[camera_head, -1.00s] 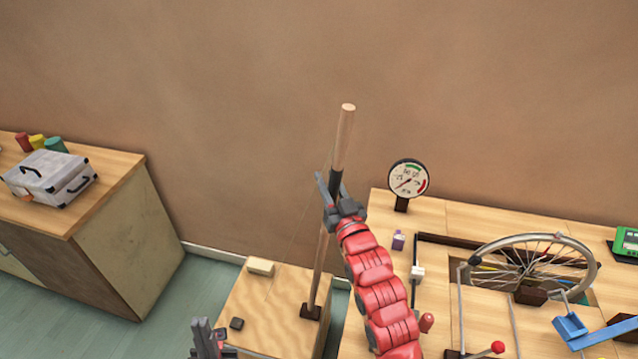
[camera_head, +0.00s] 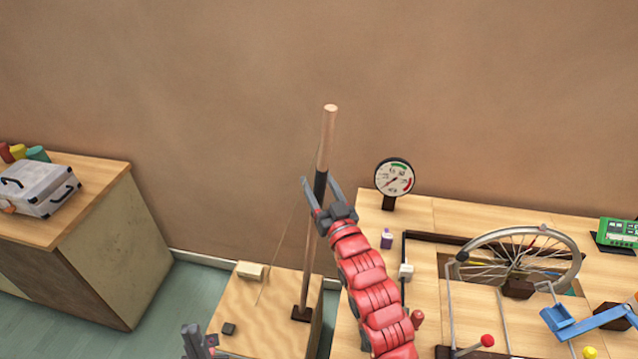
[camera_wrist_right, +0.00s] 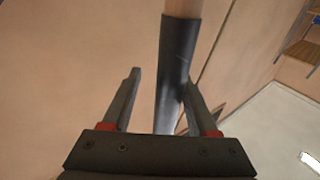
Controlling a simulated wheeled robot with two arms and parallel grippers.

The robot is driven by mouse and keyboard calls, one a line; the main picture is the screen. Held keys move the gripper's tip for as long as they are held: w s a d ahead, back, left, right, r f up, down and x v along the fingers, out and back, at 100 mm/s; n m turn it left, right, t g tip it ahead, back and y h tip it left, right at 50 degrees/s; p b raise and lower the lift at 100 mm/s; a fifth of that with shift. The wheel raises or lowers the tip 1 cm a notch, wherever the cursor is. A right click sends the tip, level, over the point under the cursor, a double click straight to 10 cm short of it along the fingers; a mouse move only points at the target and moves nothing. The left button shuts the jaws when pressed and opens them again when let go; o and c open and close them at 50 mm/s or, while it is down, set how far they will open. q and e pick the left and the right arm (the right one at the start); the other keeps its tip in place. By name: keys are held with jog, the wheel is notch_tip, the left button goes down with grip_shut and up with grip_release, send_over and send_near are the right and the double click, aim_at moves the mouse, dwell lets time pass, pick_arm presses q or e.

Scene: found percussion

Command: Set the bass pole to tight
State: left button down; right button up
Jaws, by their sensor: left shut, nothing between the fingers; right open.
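The bass pole (camera_head: 329,135) is a wooden stick with a dark sleeve (camera_head: 321,184), leaning slightly right at its top. Its foot sits in a dark block on a wooden box (camera_head: 262,305). A thin string runs from the box top up towards the pole. My right gripper (camera_head: 319,186) is open at the sleeve, with a finger to either side. In the right wrist view the sleeve (camera_wrist_right: 174,75) shows between the open fingers, nearer the right one. My left gripper (camera_head: 196,343) is shut and empty, low at the box's left front.
A round gauge (camera_head: 394,177), a bicycle wheel (camera_head: 525,260) and a red-knobbed lever (camera_head: 487,340) stand on the workbench to the right. A cabinet with a grey case (camera_head: 38,188) is at the left. Open floor lies between cabinet and box.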

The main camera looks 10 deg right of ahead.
jog(key=p+v, duration=0.2)
jog(key=v, duration=1.5)
